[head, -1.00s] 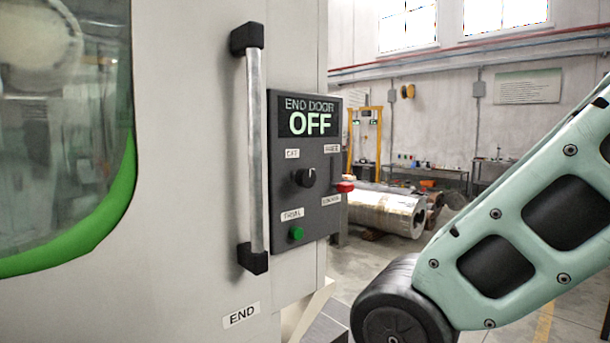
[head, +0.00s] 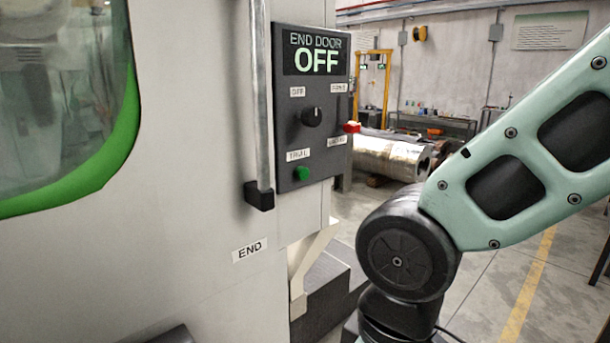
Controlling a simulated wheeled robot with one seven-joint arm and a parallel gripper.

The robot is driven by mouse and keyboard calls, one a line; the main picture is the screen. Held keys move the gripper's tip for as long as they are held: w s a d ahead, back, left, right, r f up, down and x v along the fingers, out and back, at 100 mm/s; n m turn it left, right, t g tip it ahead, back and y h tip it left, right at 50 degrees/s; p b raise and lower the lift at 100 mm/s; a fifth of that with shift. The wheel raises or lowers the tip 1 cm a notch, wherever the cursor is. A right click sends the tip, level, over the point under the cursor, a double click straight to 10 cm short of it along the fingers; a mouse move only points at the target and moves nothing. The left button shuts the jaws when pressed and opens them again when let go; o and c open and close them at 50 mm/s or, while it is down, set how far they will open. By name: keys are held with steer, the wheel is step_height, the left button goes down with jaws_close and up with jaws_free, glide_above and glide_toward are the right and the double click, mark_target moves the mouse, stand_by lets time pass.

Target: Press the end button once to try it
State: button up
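A dark control panel (head: 318,150) is fixed to the machine's pale front, right of a vertical door handle. Its screen (head: 316,54) reads "END DOOR OFF". Below are a black rotary knob (head: 312,117) with small labels around it and a green button (head: 301,173) under a label that seems to read "TRIAL". A red button (head: 351,127) sticks out at the panel's right edge. A sign reading "END" (head: 250,250) is on the machine below. My gripper is not in view; only my green and black arm links show at the right, apart from the panel.
The metal door handle (head: 260,100) stands out left of the panel. A pale bracket (head: 305,265) and a dark block (head: 325,290) jut out below it. Behind are a metal cylinder (head: 385,155), a yellow frame and a bench. Open floor lies at the right.

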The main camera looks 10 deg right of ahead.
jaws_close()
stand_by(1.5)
